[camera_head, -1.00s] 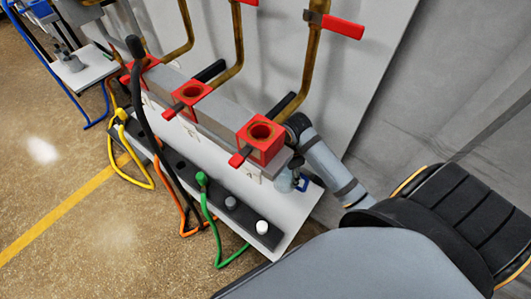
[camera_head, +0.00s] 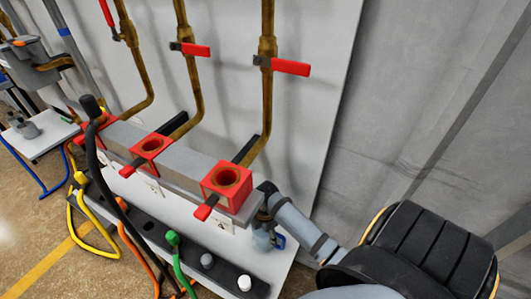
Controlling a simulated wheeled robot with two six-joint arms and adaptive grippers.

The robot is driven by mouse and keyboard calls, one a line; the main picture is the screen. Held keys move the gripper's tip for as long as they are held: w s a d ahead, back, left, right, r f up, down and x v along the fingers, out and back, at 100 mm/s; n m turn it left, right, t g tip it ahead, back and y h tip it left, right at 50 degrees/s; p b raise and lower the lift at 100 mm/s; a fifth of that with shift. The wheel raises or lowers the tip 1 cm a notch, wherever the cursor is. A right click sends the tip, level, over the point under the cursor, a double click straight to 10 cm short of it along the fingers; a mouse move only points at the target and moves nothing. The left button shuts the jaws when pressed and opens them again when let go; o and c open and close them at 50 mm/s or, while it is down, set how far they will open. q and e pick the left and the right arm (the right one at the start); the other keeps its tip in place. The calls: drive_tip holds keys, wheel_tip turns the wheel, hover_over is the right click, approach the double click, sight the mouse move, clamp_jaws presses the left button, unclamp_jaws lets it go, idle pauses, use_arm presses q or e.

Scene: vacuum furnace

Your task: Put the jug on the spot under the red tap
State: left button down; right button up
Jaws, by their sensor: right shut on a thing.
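My right gripper (camera_head: 262,214) is at the right end of the row of red blocks, beside the white bench (camera_head: 225,249). It is shut on a small pale-blue, see-through thing with a dark blue part, which seems to be the jug (camera_head: 263,241). The jug is partly hidden; I cannot tell whether it touches the bench. Red tap handles (camera_head: 291,67) sit on brass pipes, with another on the middle pipe (camera_head: 190,50) and one at the left. Below them are red square blocks with round openings, the nearest one (camera_head: 227,178) just left of my gripper. My left gripper is not in view.
A black cable (camera_head: 97,160) arches up at the left. A smaller table (camera_head: 40,138) with a grey object stands farther left. A grey wall closes off the right.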

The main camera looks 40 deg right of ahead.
drive_tip(key=o, duration=1.7)
drive_tip(key=shift+f, duration=0.1)
drive_tip(key=shift+o, duration=0.2)
